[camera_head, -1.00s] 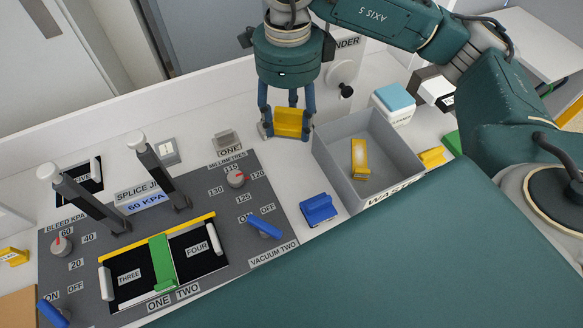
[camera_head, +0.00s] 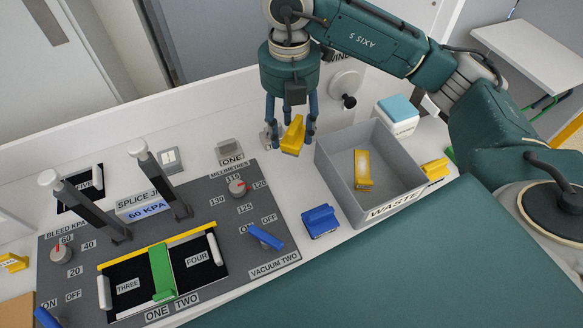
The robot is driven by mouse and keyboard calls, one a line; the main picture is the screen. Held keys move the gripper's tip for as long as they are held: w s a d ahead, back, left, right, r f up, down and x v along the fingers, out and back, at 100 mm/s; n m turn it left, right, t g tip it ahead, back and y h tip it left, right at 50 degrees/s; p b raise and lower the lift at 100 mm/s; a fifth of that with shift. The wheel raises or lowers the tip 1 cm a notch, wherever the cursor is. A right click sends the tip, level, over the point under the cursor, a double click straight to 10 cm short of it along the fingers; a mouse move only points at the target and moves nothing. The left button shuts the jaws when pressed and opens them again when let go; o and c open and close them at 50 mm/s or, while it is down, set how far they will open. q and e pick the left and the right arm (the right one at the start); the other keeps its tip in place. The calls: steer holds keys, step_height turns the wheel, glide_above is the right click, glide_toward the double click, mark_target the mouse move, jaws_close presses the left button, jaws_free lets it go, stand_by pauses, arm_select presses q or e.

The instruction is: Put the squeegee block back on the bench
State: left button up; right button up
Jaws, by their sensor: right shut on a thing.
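My right gripper (camera_head: 291,130) is shut on a yellow block (camera_head: 293,136), taken to be the squeegee block. The block is tilted between the fingers, over the pale bench (camera_head: 262,178) behind the dark panel and just left of the waste bin. Whether its lower edge touches the bench cannot be told. A blue block with an upright grip (camera_head: 320,221) sits on the bench in front of the bin's left side. My left gripper is not in view.
The grey waste bin (camera_head: 338,180) holds a yellow piece (camera_head: 362,170). Another yellow piece (camera_head: 435,169) lies right of it, and a white box with a blue top (camera_head: 397,110) stands behind. The dark panel (camera_head: 215,285) has tall levers and knobs.

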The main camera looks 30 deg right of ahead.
step_height(320, 180, down, 14)
steer(key=p, duration=0.2)
steer(key=shift+f+p, duration=0.1)
steer(key=shift+p, duration=0.3)
steer(key=shift+f, duration=0.1)
steer(key=o, duration=1)
